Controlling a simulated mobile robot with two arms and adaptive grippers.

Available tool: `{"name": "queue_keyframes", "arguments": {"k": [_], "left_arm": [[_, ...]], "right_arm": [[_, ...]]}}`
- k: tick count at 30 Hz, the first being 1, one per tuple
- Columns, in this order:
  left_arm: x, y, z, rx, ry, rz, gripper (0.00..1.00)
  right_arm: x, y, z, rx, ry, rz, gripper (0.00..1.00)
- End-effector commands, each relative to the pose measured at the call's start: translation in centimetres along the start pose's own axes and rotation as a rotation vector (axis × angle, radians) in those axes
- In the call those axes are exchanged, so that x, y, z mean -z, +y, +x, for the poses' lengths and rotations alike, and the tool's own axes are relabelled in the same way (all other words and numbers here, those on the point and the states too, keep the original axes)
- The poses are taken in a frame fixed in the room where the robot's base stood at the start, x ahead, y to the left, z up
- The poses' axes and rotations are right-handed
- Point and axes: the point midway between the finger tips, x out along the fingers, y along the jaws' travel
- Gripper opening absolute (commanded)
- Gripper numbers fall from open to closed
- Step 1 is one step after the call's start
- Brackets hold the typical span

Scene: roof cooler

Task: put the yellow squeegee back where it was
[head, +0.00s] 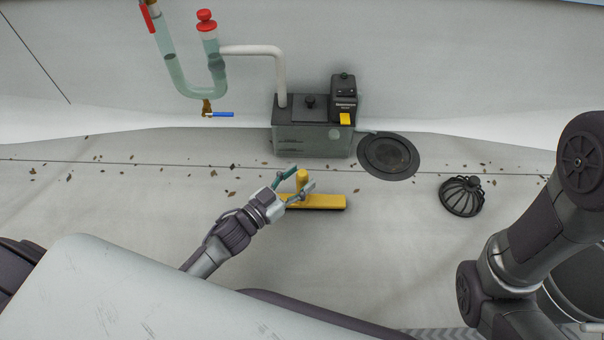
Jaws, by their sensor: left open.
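The yellow squeegee (318,202) lies on the pale roof floor a little right of the middle in the head view. It has a wide yellow head with a dark lower edge and a short yellow handle (302,178) that points up. My left gripper (298,178) is open, with one finger on each side of the handle as seen from here. I cannot tell whether the fingers touch it. My right arm (530,230) shows at the right edge, but its gripper is out of view.
A grey pump box (312,135) stands against the back wall beside a round dark drain (388,156). A black domed strainer (461,197) lies to the right. Clear pipework (190,85) with a blue-handled valve (220,114) hangs on the wall. Small leaves are scattered about.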

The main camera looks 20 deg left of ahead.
Motion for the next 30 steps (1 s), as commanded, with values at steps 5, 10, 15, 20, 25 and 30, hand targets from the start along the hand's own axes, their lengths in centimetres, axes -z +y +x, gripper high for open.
{"name": "queue_keyframes", "arguments": {"k": [5, 10, 15, 20, 25, 30], "left_arm": [[0.5, 0.0, -4.0, 0.001, -0.006, -0.003, 0.56], [0.4, 0.0, -7.5, 0.001, -0.005, -0.002, 0.56], [0.3, 0.0, -9.8, 0.001, -0.002, -0.001, 0.56], [0.1, 0.0, -10.6, 0.001, 0.000, 0.001, 0.56], [0.1, 0.0, -10.6, 0.001, 0.001, 0.001, 0.56], [0.1, 0.0, -10.6, 0.001, 0.001, 0.001, 0.56]], "right_arm": [[-0.9, 0.5, 2.4, 0.000, 0.000, 0.000, 0.41], [-1.4, 0.8, 3.9, 0.000, 0.000, 0.000, 0.41], [-1.6, 1.0, 4.6, 0.000, 0.000, 0.000, 0.41], [-1.7, 1.0, 4.8, 0.000, 0.000, 0.000, 0.41], [-1.7, 1.0, 4.7, 0.000, 0.000, 0.000, 0.41], [-1.7, 1.0, 4.7, 0.000, 0.000, 0.000, 0.41]]}}
